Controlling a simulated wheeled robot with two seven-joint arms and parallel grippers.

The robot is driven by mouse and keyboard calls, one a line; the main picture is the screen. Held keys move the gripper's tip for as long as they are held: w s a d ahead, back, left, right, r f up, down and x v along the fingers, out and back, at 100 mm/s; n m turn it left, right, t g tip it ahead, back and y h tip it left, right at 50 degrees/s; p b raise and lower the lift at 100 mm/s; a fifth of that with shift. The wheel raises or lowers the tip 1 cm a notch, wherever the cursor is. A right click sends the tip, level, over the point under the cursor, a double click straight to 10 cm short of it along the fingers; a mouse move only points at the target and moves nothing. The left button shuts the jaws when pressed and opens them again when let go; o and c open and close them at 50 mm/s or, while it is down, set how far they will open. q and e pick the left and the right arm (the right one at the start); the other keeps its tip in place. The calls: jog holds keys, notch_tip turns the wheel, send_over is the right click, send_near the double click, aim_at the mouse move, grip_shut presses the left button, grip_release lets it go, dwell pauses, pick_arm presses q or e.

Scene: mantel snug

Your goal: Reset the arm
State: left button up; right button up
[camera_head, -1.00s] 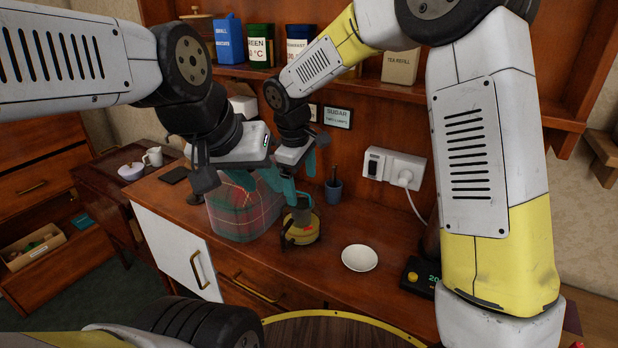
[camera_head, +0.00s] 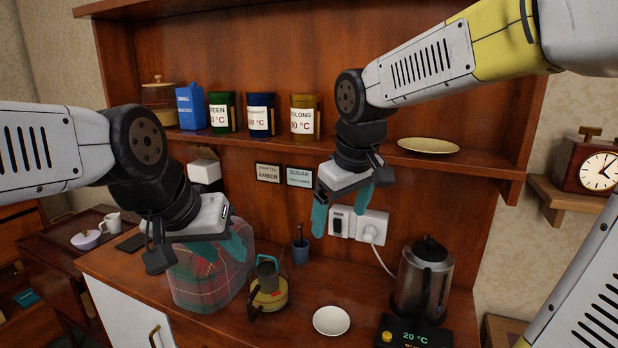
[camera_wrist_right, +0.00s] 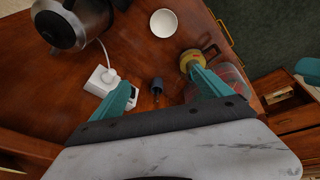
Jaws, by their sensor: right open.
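My left gripper (camera_head: 205,248) is in front of and over the tartan cosy (camera_head: 208,278) in the head view. Its teal finger shows against the cosy, but I cannot tell whether its fingers are apart or whether it touches the cosy. My right gripper (camera_head: 343,212) is raised in front of the wooden back panel, near the white wall socket (camera_head: 358,227), with its fingers pointing down. It is open and empty. In the right wrist view its two teal fingers (camera_wrist_right: 160,82) stand wide apart over the counter.
Tins (camera_head: 261,115) and a plate (camera_head: 428,146) are on the shelf above. A clock (camera_head: 597,172) stands at right.

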jog(key=s+d+m+t+y, duration=0.1)
jog(key=s+d+m+t, duration=0.1)
jog(key=s+d+m, duration=0.4)
jog(key=s+d, duration=0.2)
jog(key=s, duration=0.3)
jog(key=shift+d+f+m+t, duration=0.15)
jog(key=shift+f+m+t, duration=0.15)
jog(key=shift+f+m, duration=0.1)
